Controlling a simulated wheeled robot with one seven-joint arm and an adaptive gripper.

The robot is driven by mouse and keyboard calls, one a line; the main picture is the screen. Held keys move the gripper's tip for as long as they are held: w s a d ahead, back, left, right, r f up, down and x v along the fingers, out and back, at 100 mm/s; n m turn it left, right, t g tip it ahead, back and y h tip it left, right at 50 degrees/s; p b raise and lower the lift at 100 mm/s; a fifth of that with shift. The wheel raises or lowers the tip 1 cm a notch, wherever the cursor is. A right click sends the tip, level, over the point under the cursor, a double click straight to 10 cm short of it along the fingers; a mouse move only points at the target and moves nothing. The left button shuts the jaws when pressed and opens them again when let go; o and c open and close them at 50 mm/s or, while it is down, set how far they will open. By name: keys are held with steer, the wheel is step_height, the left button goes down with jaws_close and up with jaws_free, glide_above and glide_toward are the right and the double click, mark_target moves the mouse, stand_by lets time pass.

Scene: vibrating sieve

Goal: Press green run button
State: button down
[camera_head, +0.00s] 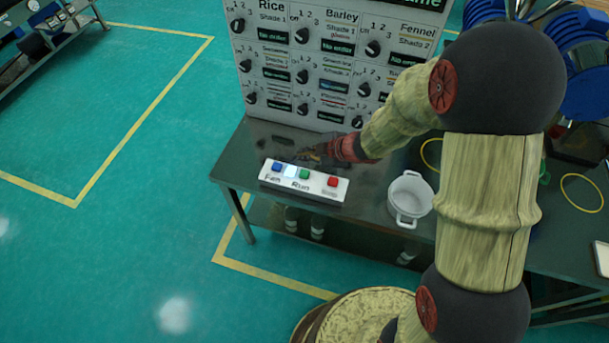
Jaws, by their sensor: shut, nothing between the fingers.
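The green run button (304,174) sits on a white control box (318,187) on the dark table. The label "Run" is below it. A blue button (277,167) is on the left of the box, a pale lit square (290,171) is beside it, and a red button (333,181) is on the right. My gripper (302,156) is shut and empty. It is just behind the box in the picture, close to the blue and green buttons. Its fingertips are dark and small, and I cannot tell whether they touch the box.
A grey panel (285,62) of knobs and labels stands behind the box. A white pot (409,198) stands on the table right of the box. Blue machinery (588,70) is at the right. My arm covers much of the right side.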

steer(key=b, duration=0.6)
glide_above(304, 175)
step_height(304, 175, down, 6)
steer(key=shift+f, duration=0.5)
steer(key=shift+f, duration=0.1)
stand_by(0.6)
steer(key=shift+f, duration=0.3)
steer(key=shift+f+b, duration=0.3)
steer(key=shift+f, duration=0.2)
stand_by(0.7)
steer(key=shift+r, duration=0.1)
steer(key=shift+r+p, duration=0.85)
steer(key=shift+p, duration=0.2)
steer(key=shift+r, duration=0.1)
